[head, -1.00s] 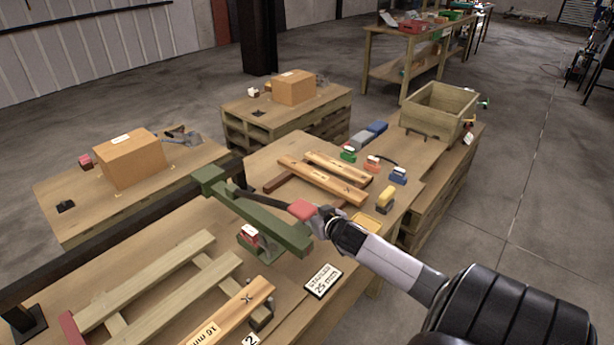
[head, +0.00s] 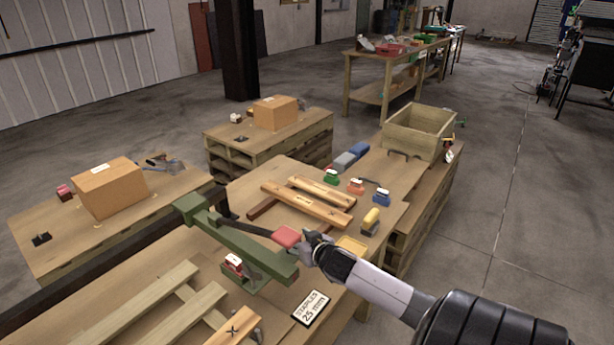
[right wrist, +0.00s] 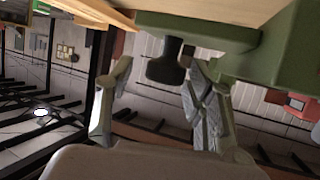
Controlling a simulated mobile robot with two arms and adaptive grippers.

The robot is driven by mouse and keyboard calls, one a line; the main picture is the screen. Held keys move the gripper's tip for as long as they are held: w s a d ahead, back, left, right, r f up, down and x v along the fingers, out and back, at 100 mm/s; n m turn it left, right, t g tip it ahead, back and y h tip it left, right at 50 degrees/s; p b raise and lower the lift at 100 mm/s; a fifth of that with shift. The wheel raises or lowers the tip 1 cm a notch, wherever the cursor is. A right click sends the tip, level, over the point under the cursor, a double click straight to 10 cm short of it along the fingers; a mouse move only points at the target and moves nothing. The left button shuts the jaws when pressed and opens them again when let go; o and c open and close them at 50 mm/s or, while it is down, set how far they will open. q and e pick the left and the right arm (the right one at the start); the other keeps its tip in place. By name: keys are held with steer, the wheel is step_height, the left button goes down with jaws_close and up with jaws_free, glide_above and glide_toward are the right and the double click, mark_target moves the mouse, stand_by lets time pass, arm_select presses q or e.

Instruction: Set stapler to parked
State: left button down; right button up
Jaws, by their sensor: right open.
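The stapler appears to be the long green tool (head: 245,250) lying across the near table. A dark lever (head: 246,229) runs above it and ends in a red handle (head: 287,237). My right gripper (head: 305,243) is at the red handle's right end. In the right wrist view my right gripper (right wrist: 160,100) has its fingers apart, with a dark paddle-shaped piece (right wrist: 165,70) between their tips, and the green body (right wrist: 200,32) is close behind. I cannot tell whether a finger touches the handle. My left gripper is out of view.
A "STAPLES 25 mm" card (head: 311,307) and a small red-and-white block (head: 233,262) lie near the green tool. A wooden crate (head: 418,133) stands at the back right.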

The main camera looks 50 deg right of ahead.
steer(key=v, duration=1.1)
steer(key=shift+s+d+r, duration=0.1)
